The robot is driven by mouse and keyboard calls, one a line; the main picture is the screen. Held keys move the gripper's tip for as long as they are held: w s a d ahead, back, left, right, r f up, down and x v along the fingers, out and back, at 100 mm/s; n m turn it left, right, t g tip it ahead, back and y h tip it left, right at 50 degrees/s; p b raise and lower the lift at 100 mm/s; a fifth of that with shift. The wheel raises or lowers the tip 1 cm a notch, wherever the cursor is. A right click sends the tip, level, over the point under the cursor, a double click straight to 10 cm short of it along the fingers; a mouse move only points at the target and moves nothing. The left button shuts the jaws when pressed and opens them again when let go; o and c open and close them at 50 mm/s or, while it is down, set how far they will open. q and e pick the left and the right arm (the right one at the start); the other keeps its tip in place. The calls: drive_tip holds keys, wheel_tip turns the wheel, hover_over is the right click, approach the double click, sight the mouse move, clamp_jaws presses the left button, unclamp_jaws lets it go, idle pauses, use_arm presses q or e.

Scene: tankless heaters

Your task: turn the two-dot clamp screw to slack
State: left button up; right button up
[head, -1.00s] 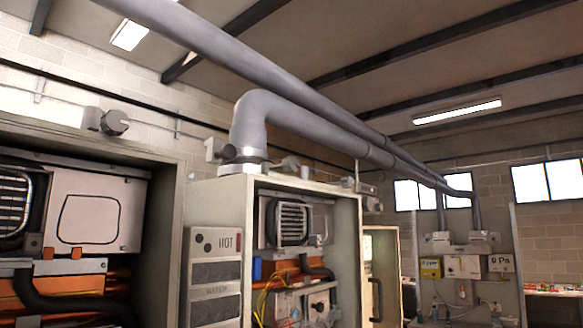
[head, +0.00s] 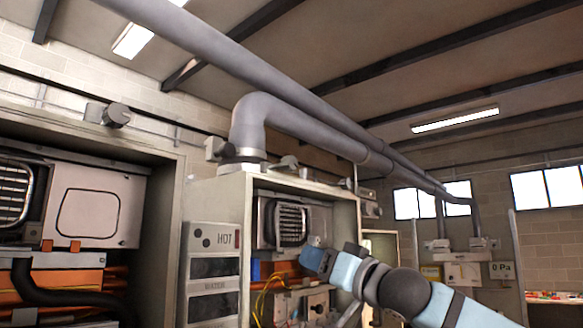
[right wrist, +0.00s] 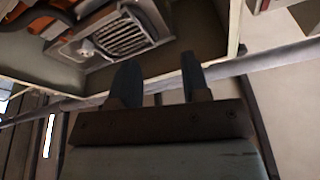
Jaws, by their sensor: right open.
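My right arm comes in from the lower right in the head view. Its gripper (head: 312,254) is in front of the open middle heater cabinet. In the right wrist view the two dark fingers (right wrist: 159,75) stand apart with nothing between them. A bright clamp band (head: 241,168) rings the foot of the grey elbow pipe (head: 248,122) on top of that cabinet, above and left of the gripper. Small knob-like fittings stand on either side, one at the left (head: 216,149) and one at the right (head: 290,162). No dot marks can be made out, so I cannot tell which is the two-dot screw. My left gripper is out of view.
The middle cabinet (head: 212,194) holds a grey louvred unit (head: 288,222) and yellow wires (head: 264,297). Another open cabinet (head: 165,165) stands at the left. A long grey pipe (head: 290,82) runs overhead. The space above the cabinet top, beside the elbow, looks free.

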drive_tip(key=t, duration=0.1)
approach(293, 163)
drive_tip(key=v, duration=0.3)
drive_tip(key=shift+m, duration=0.3)
drive_tip(key=p+x, duration=0.4)
drive_tip(key=x, duration=0.8)
drive_tip(key=shift+w+a+r, duration=0.1)
drive_tip(key=shift+w+a, duration=0.05)
drive_tip(key=shift+w, duration=0.05)
drive_tip(key=shift+w+a+r, duration=0.15)
drive_tip(key=shift+w+a, duration=0.2)
drive_tip(key=shift+d, duration=0.1)
drive_tip(key=c, duration=0.6)
drive_tip(key=n+g+y, duration=0.1)
drive_tip(key=n, duration=0.2)
drive_tip(key=n+g+y, duration=0.1)
drive_tip(key=n, duration=0.2)
drive_tip(key=shift+n+y, duration=0.3)
drive_tip(key=shift+n, duration=0.1)
drive_tip(key=shift+c, duration=0.2)
drive_tip(key=shift+n+g+y, duration=0.4)
drive_tip(key=shift+n+g, duration=0.2)
drive_tip(key=shift+n, duration=0.2)
